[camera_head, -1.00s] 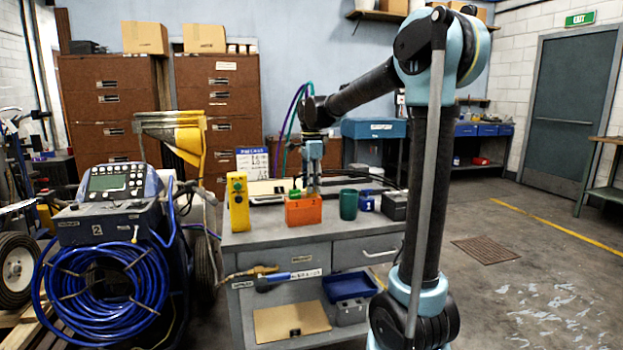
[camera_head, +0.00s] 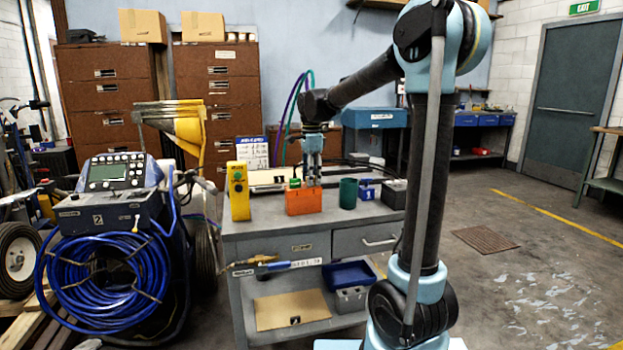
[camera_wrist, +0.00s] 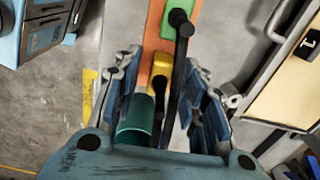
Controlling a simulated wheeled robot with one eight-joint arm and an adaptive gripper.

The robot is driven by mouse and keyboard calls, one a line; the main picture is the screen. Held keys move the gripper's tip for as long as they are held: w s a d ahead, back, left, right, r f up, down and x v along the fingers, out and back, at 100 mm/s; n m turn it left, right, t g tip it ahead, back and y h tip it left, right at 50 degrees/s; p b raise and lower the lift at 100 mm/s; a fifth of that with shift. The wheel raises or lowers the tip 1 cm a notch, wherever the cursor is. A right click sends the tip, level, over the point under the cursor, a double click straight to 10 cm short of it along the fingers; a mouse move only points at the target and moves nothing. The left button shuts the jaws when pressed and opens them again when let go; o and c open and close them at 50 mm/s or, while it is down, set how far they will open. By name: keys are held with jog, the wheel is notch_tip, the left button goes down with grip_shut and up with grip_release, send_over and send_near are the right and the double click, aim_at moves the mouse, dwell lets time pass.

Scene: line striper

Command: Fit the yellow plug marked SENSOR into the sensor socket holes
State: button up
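An orange block (camera_head: 303,203) stands on the grey bench; it also shows in the wrist view (camera_wrist: 151,33). A yellow plug (camera_wrist: 160,64) with a black top and cable sits in it; any marking is unreadable, and the head view hides it behind my gripper. A green plug (camera_head: 295,183) stands in the same block, further up in the wrist view (camera_wrist: 192,12). My gripper (camera_head: 312,180) points down over the block. In the wrist view its fingers (camera_wrist: 162,66) are spread on both sides of the yellow plug, with gaps. I cannot make out the sensor socket holes.
A green cup (camera_head: 348,194) stands right of the block, near my gripper's palm in the wrist view. A blue item (camera_head: 365,192) and a dark box (camera_head: 394,194) are further right. A yellow control box (camera_head: 238,192) stands left.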

grip_shut()
jog(key=shift+r, duration=0.8)
dwell(0.5)
jog(key=shift+r, duration=1.6)
